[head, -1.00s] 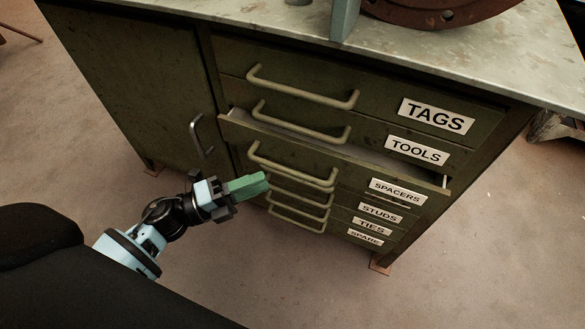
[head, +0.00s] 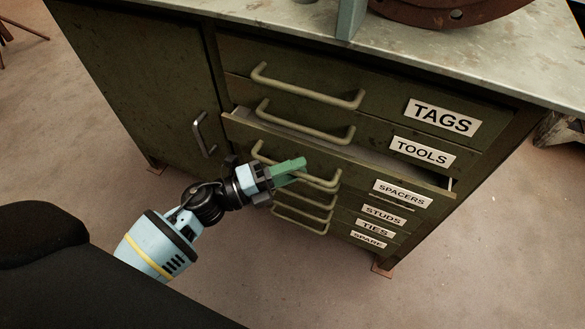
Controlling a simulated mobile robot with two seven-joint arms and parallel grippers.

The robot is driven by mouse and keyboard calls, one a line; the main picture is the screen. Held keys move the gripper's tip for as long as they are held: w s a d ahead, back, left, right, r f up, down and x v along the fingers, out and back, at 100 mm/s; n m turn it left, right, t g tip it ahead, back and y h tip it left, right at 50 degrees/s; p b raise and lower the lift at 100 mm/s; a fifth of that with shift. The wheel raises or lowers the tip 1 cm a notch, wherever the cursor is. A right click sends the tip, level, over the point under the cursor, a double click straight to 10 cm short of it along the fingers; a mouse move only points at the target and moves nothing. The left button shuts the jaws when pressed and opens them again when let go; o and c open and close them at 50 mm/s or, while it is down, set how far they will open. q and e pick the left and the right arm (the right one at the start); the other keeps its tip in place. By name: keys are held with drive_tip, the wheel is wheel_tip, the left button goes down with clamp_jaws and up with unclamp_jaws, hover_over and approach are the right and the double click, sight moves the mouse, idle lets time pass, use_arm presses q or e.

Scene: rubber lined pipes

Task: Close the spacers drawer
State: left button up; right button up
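The spacers drawer (head: 350,172) is the third drawer down in the dark green cabinet and stands partly pulled out. Its label "SPACERS" (head: 402,194) is at the right of its front. Its bar handle (head: 322,182) is partly hidden behind my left gripper (head: 291,170). The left gripper's green fingers are in front of the handle; I cannot tell whether they touch it. The fingers look close together, but a gap between them cannot be made out. My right gripper is not in view.
The tags (head: 443,117) and tools (head: 422,151) drawers above are shut. The drawers below, including studs (head: 384,215), look shut. A cabinet door with a handle (head: 204,134) is at the left. The metal worktop (head: 480,55) carries a rusty flange (head: 450,12). Floor is clear in front.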

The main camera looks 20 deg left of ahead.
use_arm(q)
drive_tip(key=c, duration=0.7)
clamp_jaws()
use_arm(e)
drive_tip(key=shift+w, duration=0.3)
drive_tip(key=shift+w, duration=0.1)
use_arm(q)
drive_tip(key=w, duration=0.3)
drive_tip(key=shift+w+d+b, duration=0.1)
drive_tip(key=shift+w+b, duration=0.25)
drive_tip(key=shift+w, duration=0.05)
drive_tip(key=o, duration=0.7)
unclamp_jaws()
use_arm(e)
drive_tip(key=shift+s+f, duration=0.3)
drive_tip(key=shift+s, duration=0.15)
use_arm(q)
drive_tip(key=shift+s, duration=0.1)
drive_tip(key=v, duration=0.7)
drive_tip(key=shift+s+a+p, duration=0.2)
drive_tip(key=shift+a+p, duration=0.15)
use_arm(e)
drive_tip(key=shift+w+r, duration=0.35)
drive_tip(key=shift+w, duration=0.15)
